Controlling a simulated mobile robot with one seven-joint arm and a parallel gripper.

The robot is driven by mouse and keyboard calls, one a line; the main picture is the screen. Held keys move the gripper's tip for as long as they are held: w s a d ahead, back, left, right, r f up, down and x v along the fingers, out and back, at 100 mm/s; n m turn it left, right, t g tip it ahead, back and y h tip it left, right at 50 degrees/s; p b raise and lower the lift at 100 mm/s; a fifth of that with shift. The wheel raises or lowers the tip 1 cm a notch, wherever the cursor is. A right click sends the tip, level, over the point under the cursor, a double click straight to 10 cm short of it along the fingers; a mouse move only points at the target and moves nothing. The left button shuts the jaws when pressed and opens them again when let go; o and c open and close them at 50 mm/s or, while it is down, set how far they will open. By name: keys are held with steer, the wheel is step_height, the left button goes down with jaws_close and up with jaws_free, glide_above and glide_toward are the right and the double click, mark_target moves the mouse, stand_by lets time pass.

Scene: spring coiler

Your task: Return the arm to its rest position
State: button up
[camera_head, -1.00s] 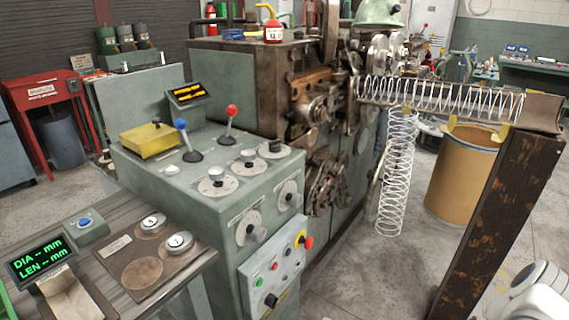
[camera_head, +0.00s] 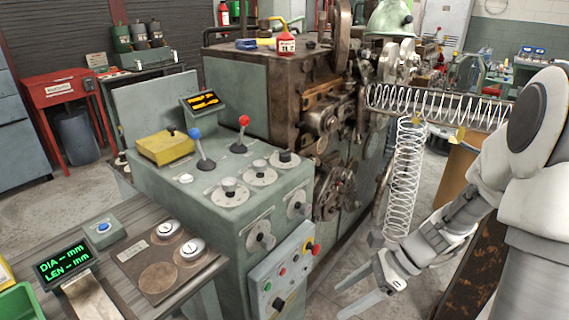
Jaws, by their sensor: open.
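My gripper (camera_head: 368,285) is in the lower right of the head view, in front of the coiler's right side. Its two fingers are spread apart with nothing between them. My white and grey arm comes in from the right edge and bends down to it. A hanging wire spring (camera_head: 405,180) is just behind and above the gripper; I cannot tell the exact gap. A second long spring (camera_head: 435,103) lies along the trough, and my arm hides its right end.
The green control cabinet (camera_head: 215,205) with knobs and levers stands left of the gripper. The red-buttoned panel (camera_head: 285,275) is close on its left. A cardboard drum (camera_head: 460,165) and a rusty post (camera_head: 470,285) are partly hidden behind my arm. A bench with a display (camera_head: 62,262) is at lower left.

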steer(key=s+r+n+t+h+p, duration=0.3)
steer(key=s+r+n+h, duration=0.1)
steer(key=r+n, duration=0.6)
steer(key=s+r+n+t+h+p, duration=0.3)
steer(key=s+r+n, duration=0.3)
steer(key=r, duration=1)
steer(key=n+h, duration=0.1)
steer(key=n, duration=0.2)
steer(key=shift+d+n+h, duration=0.3)
steer(key=shift+d+n, duration=0.1)
steer(key=shift+s+a, duration=0.1)
